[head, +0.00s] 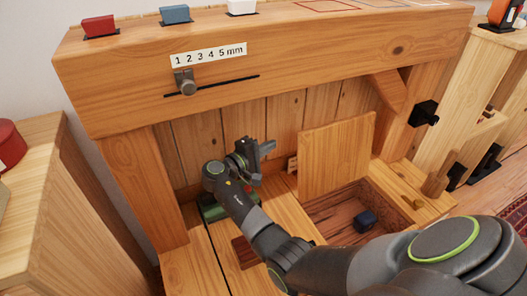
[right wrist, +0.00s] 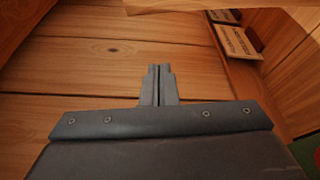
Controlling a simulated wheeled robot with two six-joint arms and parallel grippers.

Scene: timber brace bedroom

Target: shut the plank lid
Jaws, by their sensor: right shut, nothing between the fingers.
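The plank lid (head: 337,152) stands raised, nearly upright, behind an open compartment in the wooden bench. The compartment (head: 325,213) shows its floor and a small dark blue block (head: 365,221) inside. My right gripper (head: 267,147) is left of the lid, apart from it, in front of the plank back wall. Its fingers are shut and empty; they also show in the right wrist view (right wrist: 158,70), over wooden boards. My right forearm hides part of the bench and the compartment's front left. My left gripper is out of view.
A thick beam (head: 270,60) with a slider (head: 187,84) and scale label crosses above the bench. A small plaque (head: 292,163) is beside the lid's left edge. A green object (head: 213,212) lies near my right wrist. A black knob (head: 424,113) sticks out at right.

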